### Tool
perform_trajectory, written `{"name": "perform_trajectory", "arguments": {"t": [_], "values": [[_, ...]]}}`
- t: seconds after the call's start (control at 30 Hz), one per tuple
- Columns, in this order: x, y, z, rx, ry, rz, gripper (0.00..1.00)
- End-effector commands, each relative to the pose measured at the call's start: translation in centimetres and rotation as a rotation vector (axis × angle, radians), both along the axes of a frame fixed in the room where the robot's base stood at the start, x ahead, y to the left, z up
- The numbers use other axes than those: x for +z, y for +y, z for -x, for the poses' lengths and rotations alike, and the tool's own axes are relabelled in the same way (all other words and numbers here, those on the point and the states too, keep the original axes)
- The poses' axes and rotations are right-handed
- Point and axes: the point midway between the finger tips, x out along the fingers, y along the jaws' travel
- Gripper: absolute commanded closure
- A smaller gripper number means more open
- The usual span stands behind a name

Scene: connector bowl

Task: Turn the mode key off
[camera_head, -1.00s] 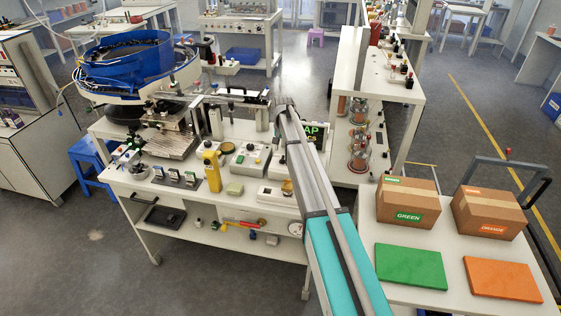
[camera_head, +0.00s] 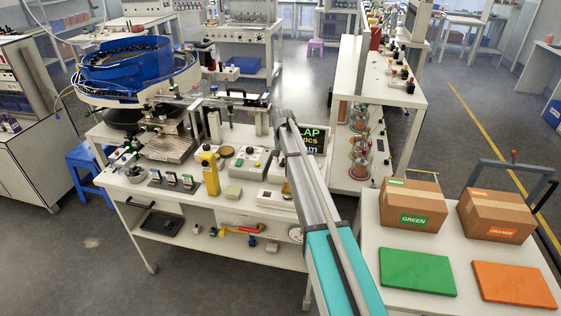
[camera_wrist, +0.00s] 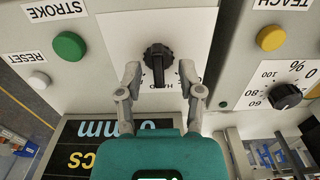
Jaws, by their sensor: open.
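In the wrist view, a black ridged knob (camera_wrist: 158,58), which looks like the mode key, sits on a white label plate on a grey panel. Its handle bar runs up and down in the picture. The label below it is partly covered by the bar, with only "H" and "D" clear, upside down. My gripper (camera_wrist: 160,72) is open, with one grey fingertip on each side of the knob and a gap showing on both sides. In the head view my arm hides the gripper, and I cannot make out the knob.
In the wrist view, a green button (camera_wrist: 70,46) and a white button (camera_wrist: 38,80) are left of the knob. A yellow button (camera_wrist: 270,38) and a percent dial (camera_wrist: 285,96) are on the right. A dark display (camera_wrist: 90,145) is below. The bench (camera_head: 232,208) carries several devices.

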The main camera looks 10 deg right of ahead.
Motion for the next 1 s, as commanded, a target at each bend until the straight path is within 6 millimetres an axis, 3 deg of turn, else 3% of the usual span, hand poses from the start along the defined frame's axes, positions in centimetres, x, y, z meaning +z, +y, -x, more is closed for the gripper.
{"name": "perform_trajectory", "arguments": {"t": [0.17, 0.4, 0.57, 0.6, 1.0], "values": [[0.0, 0.0, 0.0, 0.000, 0.000, 0.000, 0.55], [0.0, 0.0, 0.0, 0.000, 0.000, 0.000, 1.00], [0.0, 0.0, 0.0, 0.000, 0.000, -0.001, 1.00], [0.0, 1.5, 0.0, 0.006, 0.000, -0.001, 1.00], [0.0, 0.6, 0.0, 0.067, -0.001, -0.004, 1.00]]}}
